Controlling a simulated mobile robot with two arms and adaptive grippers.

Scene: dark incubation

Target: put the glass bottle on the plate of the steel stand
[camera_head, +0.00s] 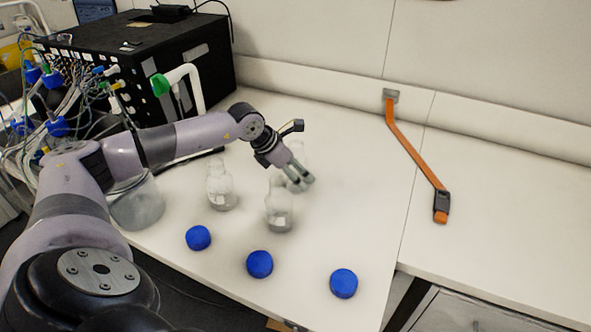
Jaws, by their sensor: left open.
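Clear glass bottles stand upright on the white bench. One glass bottle (221,188) is at the left, and another glass bottle (279,208) is at the centre. My right gripper is not in view.
Three blue caps, a left one (198,237), a middle one (260,264) and a right one (343,283), lie along the front. A large glass vessel (137,207) stands beside my left arm. A black box (150,65) with cables is behind.

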